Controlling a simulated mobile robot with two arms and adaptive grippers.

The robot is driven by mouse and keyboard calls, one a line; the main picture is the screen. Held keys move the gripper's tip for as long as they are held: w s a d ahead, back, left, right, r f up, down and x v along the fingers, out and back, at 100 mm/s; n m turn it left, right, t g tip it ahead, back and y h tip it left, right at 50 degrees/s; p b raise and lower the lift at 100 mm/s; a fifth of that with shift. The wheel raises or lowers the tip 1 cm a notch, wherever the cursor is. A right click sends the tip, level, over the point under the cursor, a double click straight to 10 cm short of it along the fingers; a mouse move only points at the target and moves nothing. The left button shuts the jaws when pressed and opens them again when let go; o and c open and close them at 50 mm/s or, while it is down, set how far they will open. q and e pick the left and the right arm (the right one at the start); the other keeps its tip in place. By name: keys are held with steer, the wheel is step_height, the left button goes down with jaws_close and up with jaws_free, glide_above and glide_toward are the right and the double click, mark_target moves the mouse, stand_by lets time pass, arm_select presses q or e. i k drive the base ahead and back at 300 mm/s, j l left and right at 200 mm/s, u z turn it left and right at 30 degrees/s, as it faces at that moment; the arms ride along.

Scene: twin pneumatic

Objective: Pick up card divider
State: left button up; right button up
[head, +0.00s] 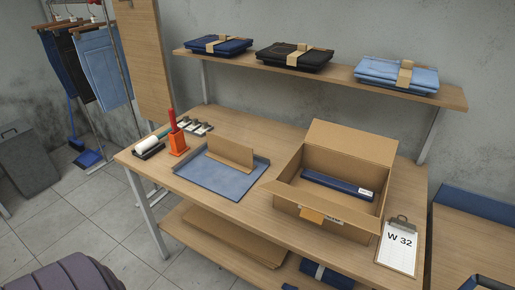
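A piece of brown card (231,153), which looks like the card divider, stands on edge, leaning slightly, on a flat blue-grey tray (205,180). The tray lies on the wooden table, left of an open cardboard box (295,196). The card's lower edge meets the tray. Nothing is holding the card. Neither of my grippers can be made out in the head view.
The box holds a dark blue folded item (338,185). An orange holder (179,144), a lint roller (147,144) and a clipboard (397,248) are on the table (255,133). A shelf with folded jeans (380,73) hangs above the table's back.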

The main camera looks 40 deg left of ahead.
mark_target(236, 156)
steer(key=j+z, duration=0.2)
steer(key=j, duration=0.25)
steer(key=j+z, duration=0.15)
steer(key=j, duration=0.35)
steer(key=k+j+z, duration=0.2)
steer(key=j, duration=0.25)
steer(key=j+z, duration=0.15)
steer(key=j, duration=0.3)
steer(key=k+j+z, duration=0.2)
steer(key=j, duration=0.25)
steer(key=i, duration=0.1)
